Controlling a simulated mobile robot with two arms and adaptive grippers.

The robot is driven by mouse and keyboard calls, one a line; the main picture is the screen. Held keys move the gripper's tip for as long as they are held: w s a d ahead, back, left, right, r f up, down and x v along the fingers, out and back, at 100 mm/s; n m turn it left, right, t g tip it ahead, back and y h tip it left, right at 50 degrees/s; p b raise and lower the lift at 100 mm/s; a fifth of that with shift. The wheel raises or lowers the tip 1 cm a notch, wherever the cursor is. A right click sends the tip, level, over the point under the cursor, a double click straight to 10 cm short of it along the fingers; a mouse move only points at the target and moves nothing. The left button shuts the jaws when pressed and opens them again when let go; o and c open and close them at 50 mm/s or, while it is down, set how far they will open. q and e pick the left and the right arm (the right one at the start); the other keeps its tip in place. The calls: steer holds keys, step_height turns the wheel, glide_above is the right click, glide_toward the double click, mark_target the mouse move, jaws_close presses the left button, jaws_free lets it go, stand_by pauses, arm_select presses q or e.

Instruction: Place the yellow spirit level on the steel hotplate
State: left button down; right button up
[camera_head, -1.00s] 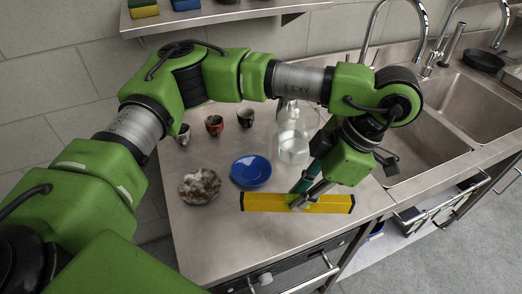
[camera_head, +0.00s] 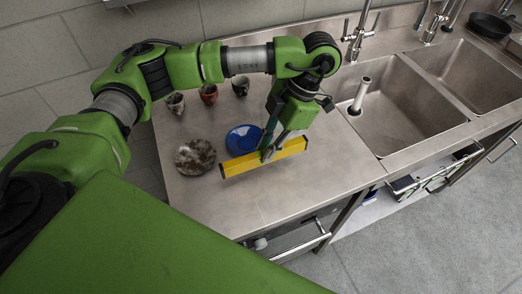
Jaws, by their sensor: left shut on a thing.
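The yellow spirit level (camera_head: 239,166) is a long bar with dark ends, lying slantwise in the picture over the steel worktop, its right end farther back. My left gripper (camera_head: 267,155) points down and is shut on the level near its middle. The level covers the front edge of the blue plate in this view; I cannot tell how high it is above the surface. I cannot make out a hotplate distinct from the steel worktop (camera_head: 290,195). My right gripper is not in view.
A blue plate (camera_head: 241,138) and a brown-white mottled plate (camera_head: 195,157) lie left of the gripper. Three small cups stand behind: one (camera_head: 175,103), a red one (camera_head: 208,94) and a dark one (camera_head: 240,86). A sink (camera_head: 405,105) with a white upright pipe (camera_head: 361,95) is right. The worktop's front is clear.

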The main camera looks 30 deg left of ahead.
mark_target(261, 154)
arm_select(q)
steer(key=shift+w+a+f+p, duration=0.15)
steer(key=shift+w+a+f, duration=0.05)
steer(key=shift+a+f, duration=0.25)
steer(key=shift+w+a+f+p, duration=0.15)
steer(key=shift+a+f, duration=0.15)
steer(key=shift+f, duration=0.2)
steer(key=f, duration=0.1)
steer(key=f+p, duration=0.2)
steer(key=shift+a, duration=0.25)
steer(key=shift+w+f, duration=0.1)
steer(key=shift+f, duration=0.25)
steer(key=c, duration=2.2)
jaws_free()
steer(key=shift+c, duration=0.2)
steer(key=shift+d, duration=0.1)
